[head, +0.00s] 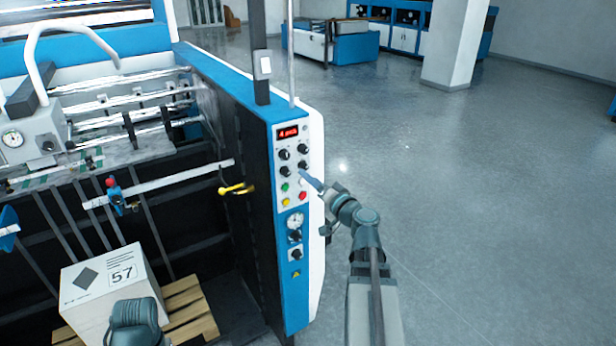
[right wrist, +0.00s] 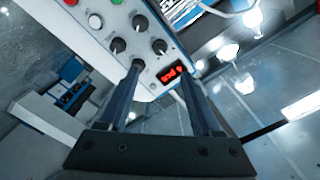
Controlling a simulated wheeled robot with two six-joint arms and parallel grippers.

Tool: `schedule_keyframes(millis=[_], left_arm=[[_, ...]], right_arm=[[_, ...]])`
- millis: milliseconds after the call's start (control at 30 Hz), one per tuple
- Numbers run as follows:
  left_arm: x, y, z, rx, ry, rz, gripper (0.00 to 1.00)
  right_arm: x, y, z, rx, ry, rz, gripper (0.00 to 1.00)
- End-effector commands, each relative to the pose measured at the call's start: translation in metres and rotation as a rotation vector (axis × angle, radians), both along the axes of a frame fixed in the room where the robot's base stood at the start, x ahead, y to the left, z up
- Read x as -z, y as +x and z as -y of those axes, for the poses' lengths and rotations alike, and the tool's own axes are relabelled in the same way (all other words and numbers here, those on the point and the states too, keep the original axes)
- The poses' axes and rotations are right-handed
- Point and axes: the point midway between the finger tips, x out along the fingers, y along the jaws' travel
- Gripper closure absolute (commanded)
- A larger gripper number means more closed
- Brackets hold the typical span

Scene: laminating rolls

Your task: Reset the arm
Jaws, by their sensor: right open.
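My right arm comes up from the bottom in the head view. Its gripper (head: 311,181) is beside the right edge of the machine's control panel (head: 291,205), near the knobs and buttons. In the right wrist view the two dark fingers of the right gripper (right wrist: 162,78) are spread apart with nothing between them. Their tips point at the panel's knobs and red display (right wrist: 170,74); I cannot tell whether they touch it. Only a rounded joint of my left arm shows at the bottom left of the head view; the left gripper is not visible.
A white box marked 57 (head: 112,285) sits on a wooden pallet (head: 190,308) inside the machine. A yellow handle (head: 236,189) projects beside the panel. The floor (head: 480,210) to the right is clear up to a white pillar (head: 457,45) and blue cabinets at the back.

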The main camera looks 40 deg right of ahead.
Motion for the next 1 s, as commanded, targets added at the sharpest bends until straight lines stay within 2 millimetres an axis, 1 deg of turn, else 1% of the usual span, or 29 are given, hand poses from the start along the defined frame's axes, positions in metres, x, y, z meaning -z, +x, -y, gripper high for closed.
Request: schedule_keyframes(millis=[533,567,633,667,767,800,867,900,967,1000], left_arm=[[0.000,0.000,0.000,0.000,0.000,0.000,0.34],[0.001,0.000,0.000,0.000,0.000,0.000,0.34],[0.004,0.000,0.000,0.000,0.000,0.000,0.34],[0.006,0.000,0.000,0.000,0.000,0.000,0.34],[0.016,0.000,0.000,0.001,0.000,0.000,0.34],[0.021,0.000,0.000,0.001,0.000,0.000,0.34],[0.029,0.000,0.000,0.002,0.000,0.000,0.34],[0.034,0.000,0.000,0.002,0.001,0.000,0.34],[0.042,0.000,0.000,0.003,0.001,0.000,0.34],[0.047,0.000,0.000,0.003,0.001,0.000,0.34]], right_arm=[[0.000,-0.001,0.000,-0.001,0.000,-0.001,0.34],[0.001,0.000,-0.002,-0.004,-0.001,-0.002,0.34],[0.006,0.003,-0.012,-0.027,-0.005,-0.013,0.34],[0.011,0.006,-0.020,-0.046,-0.011,-0.024,0.34],[0.034,0.018,-0.064,-0.153,-0.038,-0.081,0.34],[0.047,0.023,-0.088,-0.209,-0.051,-0.115,0.34],[0.069,0.027,-0.126,-0.301,-0.077,-0.176,0.34],[0.084,0.028,-0.152,-0.363,-0.095,-0.220,0.34],[0.108,0.027,-0.190,-0.453,-0.124,-0.290,0.34],[0.124,0.024,-0.215,-0.512,-0.144,-0.340,0.34]])
